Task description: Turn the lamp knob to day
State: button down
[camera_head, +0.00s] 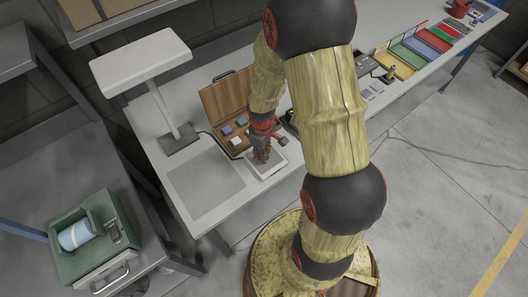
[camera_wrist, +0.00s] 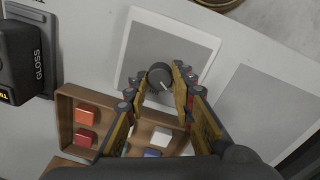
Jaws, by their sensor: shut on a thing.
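The lamp knob (camera_wrist: 160,77) is a dark round knob with a pale pointer line, which points to the lower right in the wrist view. It stands on a flat grey panel with a white border (camera_wrist: 206,39); the panel also shows on the bench in the head view (camera_head: 277,171). No day marking can be read. My gripper (camera_wrist: 157,72) is shut on the knob, with one finger on each side of it. In the head view my gripper (camera_head: 262,153) is low over the panel and hides the knob. The white lamp (camera_head: 140,62) with a broad flat head stands at the left.
An open wooden case (camera_head: 228,97) with coloured blocks lies behind the panel. A grey mat (camera_head: 205,183) lies to its left. Coloured trays (camera_head: 424,50) line the bench at the right. A green device (camera_head: 92,240) stands on the left-hand table.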

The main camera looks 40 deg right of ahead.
jog(key=shift+m, duration=0.3)
jog(key=m, duration=0.4)
jog(key=shift+m+b, duration=0.4)
jog(key=m, duration=0.5)
jog(key=shift+w, duration=0.1)
jog(key=shift+m+g, duration=0.3)
jog(key=c, duration=1.5)
grip_release()
notch_tip(320, 180, up, 12)
jog(key=shift+w+a, duration=0.15)
jog(key=shift+a, duration=0.05)
